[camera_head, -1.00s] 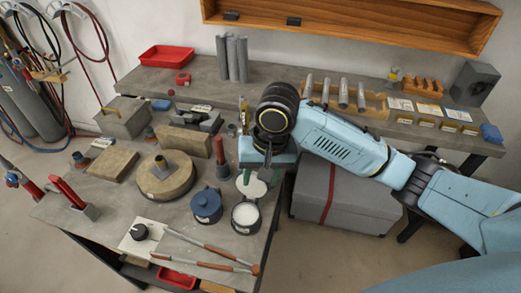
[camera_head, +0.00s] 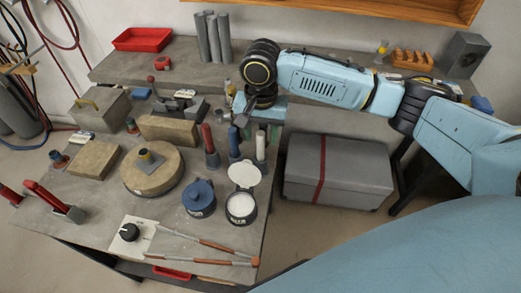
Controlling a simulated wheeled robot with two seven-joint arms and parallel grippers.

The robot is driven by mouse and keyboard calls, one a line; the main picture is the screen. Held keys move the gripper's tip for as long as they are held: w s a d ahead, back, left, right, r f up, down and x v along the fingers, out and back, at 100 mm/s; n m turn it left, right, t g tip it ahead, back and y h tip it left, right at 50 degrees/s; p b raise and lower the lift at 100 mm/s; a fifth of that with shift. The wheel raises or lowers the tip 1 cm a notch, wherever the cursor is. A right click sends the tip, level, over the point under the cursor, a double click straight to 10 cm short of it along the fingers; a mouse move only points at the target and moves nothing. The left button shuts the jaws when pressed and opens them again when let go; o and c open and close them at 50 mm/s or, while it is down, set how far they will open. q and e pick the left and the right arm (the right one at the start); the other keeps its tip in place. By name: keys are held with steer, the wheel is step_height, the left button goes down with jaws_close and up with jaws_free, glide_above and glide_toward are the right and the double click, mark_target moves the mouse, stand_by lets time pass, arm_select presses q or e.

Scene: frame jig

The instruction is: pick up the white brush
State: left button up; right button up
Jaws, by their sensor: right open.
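The white brush (camera_head: 260,146) stands upright near the right edge of the workbench, at the right end of a short row with a blue upright handle (camera_head: 234,141) and a red one (camera_head: 208,143). My right gripper (camera_head: 243,118) hangs above and behind this row, its fingers pointing down. It is open and apart from the white brush; its far finger is hard to make out. My left gripper is not in view.
A white-filled pot (camera_head: 241,208) with its pale lid (camera_head: 245,174) and a blue lidded pot (camera_head: 199,197) stand in front of the row. A round wooden block (camera_head: 152,180) lies left. A grey case (camera_head: 338,170) stands right of the bench.

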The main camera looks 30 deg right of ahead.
mark_target(261, 147)
step_height(261, 147, down, 5)
steer(key=shift+f+b, duration=0.15)
steer(key=shift+b, duration=0.15)
steer(key=shift+c, duration=0.4)
jaws_close()
